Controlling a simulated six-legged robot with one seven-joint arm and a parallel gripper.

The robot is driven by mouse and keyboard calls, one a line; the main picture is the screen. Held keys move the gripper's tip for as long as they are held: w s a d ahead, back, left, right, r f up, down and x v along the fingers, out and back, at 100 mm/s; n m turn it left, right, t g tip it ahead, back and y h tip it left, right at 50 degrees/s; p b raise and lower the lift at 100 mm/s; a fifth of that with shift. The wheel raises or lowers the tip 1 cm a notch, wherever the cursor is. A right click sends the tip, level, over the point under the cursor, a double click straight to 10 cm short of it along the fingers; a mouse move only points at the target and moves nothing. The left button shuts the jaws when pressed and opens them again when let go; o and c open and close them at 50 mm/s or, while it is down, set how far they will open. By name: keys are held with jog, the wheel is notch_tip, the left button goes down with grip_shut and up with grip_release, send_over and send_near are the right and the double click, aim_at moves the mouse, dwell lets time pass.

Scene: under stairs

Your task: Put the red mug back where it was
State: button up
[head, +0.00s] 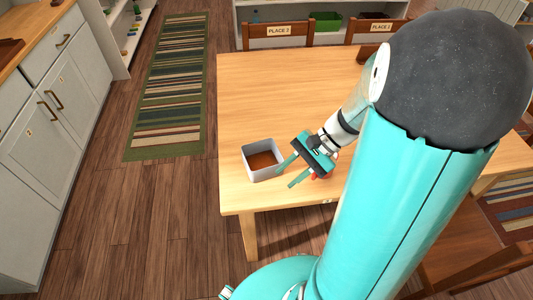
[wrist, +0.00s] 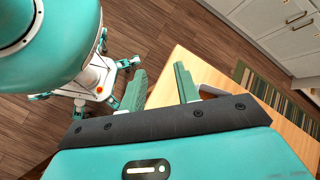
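My gripper (head: 290,173) is over the near edge of the wooden table, with its two fingers apart and nothing seen between them. The wrist view also shows the fingers (wrist: 160,88) spread, with floor and the table edge beyond. A small red patch (head: 315,177) shows beside the gripper in the head view. The gripper hides most of it, so I cannot tell if it is the red mug. No whole red mug is visible in either view.
A grey square bin (head: 248,174) with a brown inside stands on the table (head: 270,100), just left of my gripper. The table's middle is clear. Chairs (head: 278,36) stand at its far side, one labelled PLACE 2. Cabinets (head: 60,80) line the left.

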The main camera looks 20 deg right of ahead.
jog(key=s+a+r+n+t+h, duration=0.2)
jog(key=a+r+n+h, duration=0.2)
jog(key=r+n, duration=0.2)
jog(key=s+a+r+n+t+h, duration=0.1)
jog(key=a+r+n+t+h, duration=0.2)
jog(key=r, duration=0.6)
jog(key=a+n+h, duration=0.1)
jog(key=n+h, duration=0.1)
jog(key=n, duration=0.1)
jog(key=shift+s+a, duration=0.15)
jog(key=shift+s, duration=0.2)
jog(key=shift+r, duration=0.1)
